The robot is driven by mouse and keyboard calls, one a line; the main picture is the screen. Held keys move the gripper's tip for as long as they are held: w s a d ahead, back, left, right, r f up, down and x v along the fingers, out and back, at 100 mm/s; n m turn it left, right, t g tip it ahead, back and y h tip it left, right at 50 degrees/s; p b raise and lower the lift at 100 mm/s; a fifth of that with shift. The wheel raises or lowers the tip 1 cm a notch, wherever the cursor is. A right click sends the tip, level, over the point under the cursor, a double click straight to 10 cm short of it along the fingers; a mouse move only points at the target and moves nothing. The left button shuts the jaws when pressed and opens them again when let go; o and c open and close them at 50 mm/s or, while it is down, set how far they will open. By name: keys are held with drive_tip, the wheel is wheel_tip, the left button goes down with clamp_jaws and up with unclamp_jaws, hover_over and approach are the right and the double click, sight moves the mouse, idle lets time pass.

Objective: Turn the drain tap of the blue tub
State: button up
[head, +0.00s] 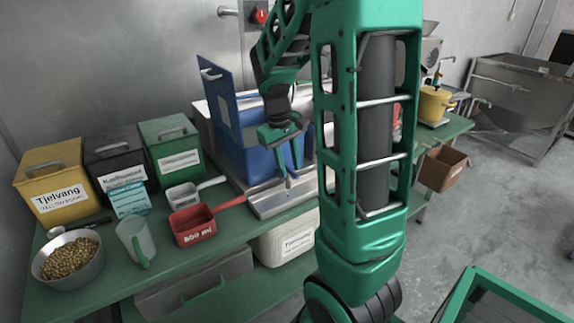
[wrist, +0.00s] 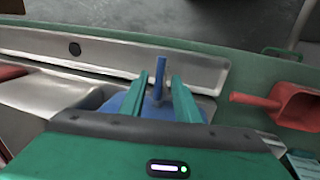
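The blue tub (head: 240,155) stands on a steel tray on the green bench, its blue lid panel (head: 217,92) upright at its left. My gripper (head: 289,170) points down at the front of the tub. In the wrist view, a blue tap handle (wrist: 160,66) stands upright between the two green fingertips of my gripper (wrist: 160,79). The fingers are apart, with a gap visible on each side of the handle. The tub's blue body (wrist: 118,104) shows partly behind the fingers. The lower part of the tap is hidden.
A red scoop (head: 193,226) lies left of the tray, its handle towards it. A white scoop (head: 183,195), clear jug (head: 135,240), bowl of beans (head: 68,262) and yellow (head: 55,180), black (head: 118,165) and green (head: 172,150) bins stand further left. The steel tray edge (head: 285,200) lies below my gripper.

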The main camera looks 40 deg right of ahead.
wheel_tip(320, 180, up, 10)
drive_tip(key=a, duration=0.2)
drive_tip(key=shift+w+r, duration=0.2)
drive_tip(key=shift+w, duration=0.1)
idle(0.5)
drive_tip(key=s+a+f+m, duration=0.1)
drive_tip(key=s+a+f, duration=0.1)
drive_tip(key=s, duration=0.5)
drive_tip(key=s+a+f+m+y, duration=0.1)
drive_tip(key=s+a+f, duration=0.1)
drive_tip(key=s, duration=0.5)
drive_tip(key=s+a+f+m+y, duration=0.1)
drive_tip(key=s+a+f+m, duration=0.1)
drive_tip(key=s, duration=0.5)
drive_tip(key=a+f, duration=0.1)
drive_tip(key=a, duration=0.1)
drive_tip(key=shift+a, duration=0.3)
drive_tip(key=shift+w+f, duration=0.2)
drive_tip(key=shift+w, duration=0.4)
